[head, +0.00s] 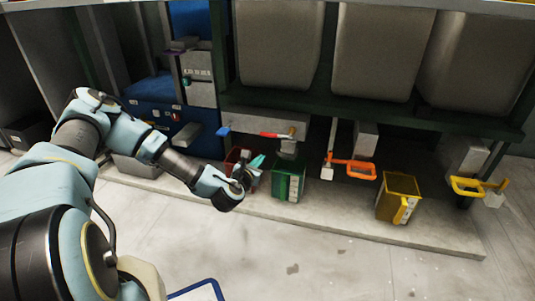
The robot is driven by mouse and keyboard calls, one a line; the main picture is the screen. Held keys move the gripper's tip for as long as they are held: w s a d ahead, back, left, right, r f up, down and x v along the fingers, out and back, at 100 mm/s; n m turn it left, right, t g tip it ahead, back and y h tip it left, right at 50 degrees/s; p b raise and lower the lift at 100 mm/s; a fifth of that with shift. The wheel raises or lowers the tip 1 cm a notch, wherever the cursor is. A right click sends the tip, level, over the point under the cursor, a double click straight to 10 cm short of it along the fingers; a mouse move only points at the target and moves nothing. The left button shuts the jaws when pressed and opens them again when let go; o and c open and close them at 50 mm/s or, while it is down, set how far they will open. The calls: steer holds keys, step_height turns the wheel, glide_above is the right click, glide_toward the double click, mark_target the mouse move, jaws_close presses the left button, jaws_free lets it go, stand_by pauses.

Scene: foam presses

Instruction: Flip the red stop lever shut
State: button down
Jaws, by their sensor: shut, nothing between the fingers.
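A red lever (273,135) sticks out sideways under the left grey tank, roughly level, with its right end at a small bracket. It is the only red lever I can make out, and its exact position is too small to judge. My gripper (256,169) is at the end of my arm, below and left of the red lever and apart from it. It is shut and empty, in front of a dark red bin (232,158) that it partly hides.
A green bin (289,181) and a yellow bin (399,197) stand on the low concrete ledge (340,216). An orange handle (356,170), a yellow handle (467,187) and a blue lever (223,131) jut out nearby. The floor in front is clear.

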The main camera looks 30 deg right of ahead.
mark_target(274, 136)
steer(key=n, duration=0.1)
steer(key=f+n+t, duration=0.1)
steer(key=w+f+n+b, duration=0.1)
steer(key=shift+d+y, duration=0.25)
steer(key=shift+y, duration=0.05)
steer(key=b+x, duration=0.3)
steer(key=x, duration=0.7)
steer(key=shift+s+a+r+b, duration=0.1)
steer(key=shift+r+b, duration=0.05)
steer(key=shift+r, duration=0.55)
steer(key=shift+s+a+r+b, duration=0.1)
steer(key=shift+r+b, duration=0.05)
steer(key=shift+r, duration=0.55)
steer(key=shift+s+a+r+b, duration=0.1)
steer(key=shift+a+r+b, duration=0.05)
steer(key=shift+r, duration=0.55)
steer(key=shift+w, duration=0.1)
